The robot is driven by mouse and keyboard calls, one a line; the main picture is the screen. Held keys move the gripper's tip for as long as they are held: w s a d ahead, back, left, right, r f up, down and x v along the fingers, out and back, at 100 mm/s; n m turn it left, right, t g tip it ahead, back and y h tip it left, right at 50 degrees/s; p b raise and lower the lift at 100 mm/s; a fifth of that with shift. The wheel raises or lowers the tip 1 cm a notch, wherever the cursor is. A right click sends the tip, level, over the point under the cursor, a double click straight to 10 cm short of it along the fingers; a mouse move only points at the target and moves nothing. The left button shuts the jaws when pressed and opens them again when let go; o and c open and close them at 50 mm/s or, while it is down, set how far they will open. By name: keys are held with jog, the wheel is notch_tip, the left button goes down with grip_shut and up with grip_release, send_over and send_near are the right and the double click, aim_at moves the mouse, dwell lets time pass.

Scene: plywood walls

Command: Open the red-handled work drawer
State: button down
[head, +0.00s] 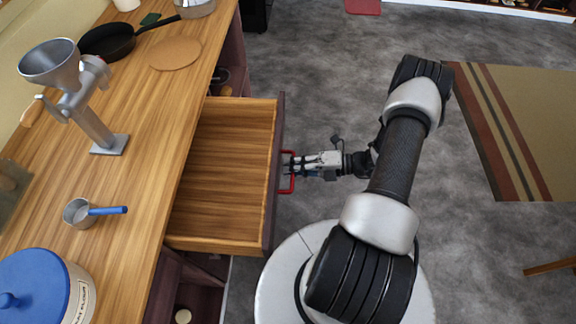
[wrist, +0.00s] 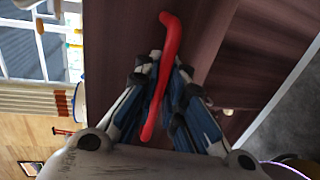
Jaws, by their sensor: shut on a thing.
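The work drawer (head: 225,170) is pulled well out from under the wooden counter in the head view, and its inside looks empty. Its dark front panel (head: 274,170) carries a red handle (head: 289,182), which also shows in the wrist view (wrist: 166,70). My gripper (head: 296,165) is at the handle, with its fingers on either side of the red bar. In the wrist view my gripper (wrist: 160,85) is closed around the bar. Part of the handle is hidden by the fingers.
On the counter (head: 140,185) stand a metal grinder (head: 80,90), a black pan (head: 107,41), a round cork mat (head: 175,53), a small blue-handled pot (head: 80,213) and a blue-lidded canister (head: 45,290). Grey floor (head: 310,80) is open beyond the drawer. A striped rug (head: 520,130) lies at the right.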

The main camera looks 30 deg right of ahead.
jog(key=c, duration=1.7)
grip_release()
jog(key=v, duration=1.2)
